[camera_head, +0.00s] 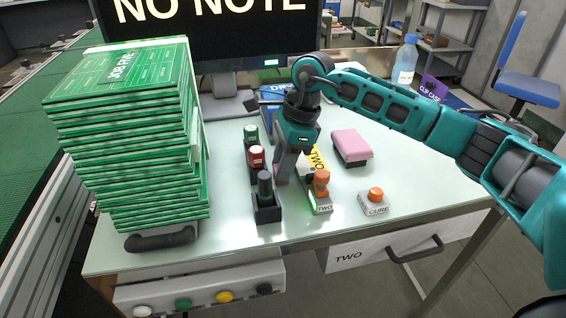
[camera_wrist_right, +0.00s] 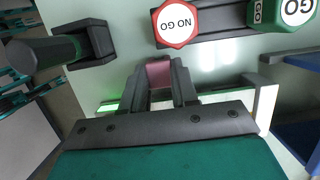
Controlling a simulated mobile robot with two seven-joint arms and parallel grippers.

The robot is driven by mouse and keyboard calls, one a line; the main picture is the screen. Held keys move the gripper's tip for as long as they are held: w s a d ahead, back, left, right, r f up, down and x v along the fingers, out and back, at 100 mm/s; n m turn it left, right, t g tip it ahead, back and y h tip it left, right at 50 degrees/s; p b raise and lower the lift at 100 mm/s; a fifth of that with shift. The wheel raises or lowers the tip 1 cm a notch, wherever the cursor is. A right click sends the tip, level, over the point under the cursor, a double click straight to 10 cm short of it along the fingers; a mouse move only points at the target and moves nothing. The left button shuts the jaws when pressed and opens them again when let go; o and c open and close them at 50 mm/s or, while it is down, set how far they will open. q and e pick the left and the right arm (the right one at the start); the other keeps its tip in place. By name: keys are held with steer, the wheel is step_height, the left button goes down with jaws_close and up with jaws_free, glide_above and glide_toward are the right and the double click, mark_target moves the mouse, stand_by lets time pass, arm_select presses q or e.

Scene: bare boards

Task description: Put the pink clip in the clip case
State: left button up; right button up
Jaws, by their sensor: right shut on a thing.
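My right gripper (camera_head: 284,178) is low over the middle of the table, pointing down between the row of stamps and the orange-topped device. It is shut on the pink clip (camera_wrist_right: 159,74), which shows as a small dull-pink block between the fingertips in the wrist view. In the head view the clip is mostly hidden by the fingers. The clip case (camera_head: 433,88) shows as a purple piece lettered CLIP CASE at the back right, partly behind my right arm; its opening cannot be made out. My left gripper is not in view.
A tall stack of green boards (camera_head: 130,140) stands at the left. Red NO GO (camera_head: 256,157) and green GO (camera_head: 251,134) stamps and a dark-handled piece (camera_head: 265,190) stand left of the gripper. A pink-topped block (camera_head: 351,145) and CURE button (camera_head: 375,197) lie right. The right front tabletop is clear.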

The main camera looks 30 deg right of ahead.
steer(key=shift+f, duration=0.15)
steer(key=o, duration=1)
